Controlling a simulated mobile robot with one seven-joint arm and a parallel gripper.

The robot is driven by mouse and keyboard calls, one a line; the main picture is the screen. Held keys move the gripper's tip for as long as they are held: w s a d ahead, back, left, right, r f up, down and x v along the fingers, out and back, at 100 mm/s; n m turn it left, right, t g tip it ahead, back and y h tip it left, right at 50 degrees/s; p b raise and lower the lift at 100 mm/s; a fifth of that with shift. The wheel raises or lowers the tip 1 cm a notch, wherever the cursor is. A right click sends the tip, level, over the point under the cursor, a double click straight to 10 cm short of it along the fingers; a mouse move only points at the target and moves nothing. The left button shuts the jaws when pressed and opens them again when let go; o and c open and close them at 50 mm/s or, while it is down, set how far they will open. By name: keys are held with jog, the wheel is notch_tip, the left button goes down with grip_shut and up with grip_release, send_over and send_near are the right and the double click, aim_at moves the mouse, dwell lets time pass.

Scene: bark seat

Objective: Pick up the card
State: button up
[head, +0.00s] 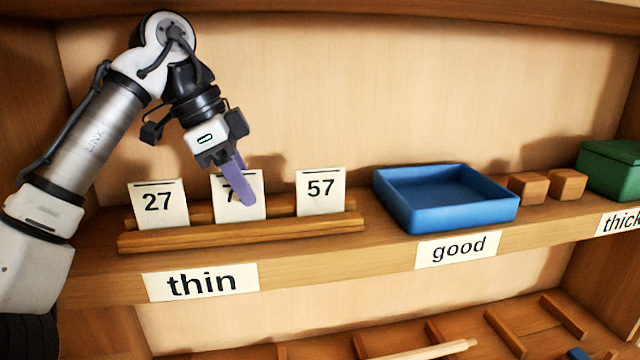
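Three white cards stand upright in a slotted wooden rack (240,236) on the shelf, above the label "thin". The left card (158,204) reads 27 and the right card (321,192) reads 57. The middle card (228,210) shows a 7; its second digit is hidden behind a purple finger. My gripper (247,200) points down at the middle card, its purple fingers overlapping the card's right part in the head view.
A blue open tray (445,217) stands right of the rack above the label "good" (458,249). Two wooden blocks (548,187) and a green box (612,168) stand further right. A lower shelf holds wooden strips and a rod (425,351). A back panel closes the shelf.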

aim_at(325, 181)
jog(key=d, duration=0.5)
jog(key=w+d+p, duration=0.1)
jog(key=d, duration=0.1)
jog(key=shift+w+d+r, duration=0.1)
jog(key=shift+d, duration=0.15)
jog(key=d, duration=0.1)
jog(key=d+p, duration=0.1)
jog(key=d, duration=0.1)
jog(key=w+d+p, duration=0.1)
jog(key=shift+d+f, duration=0.2)
jog(key=shift+f, duration=0.4)
grip_shut()
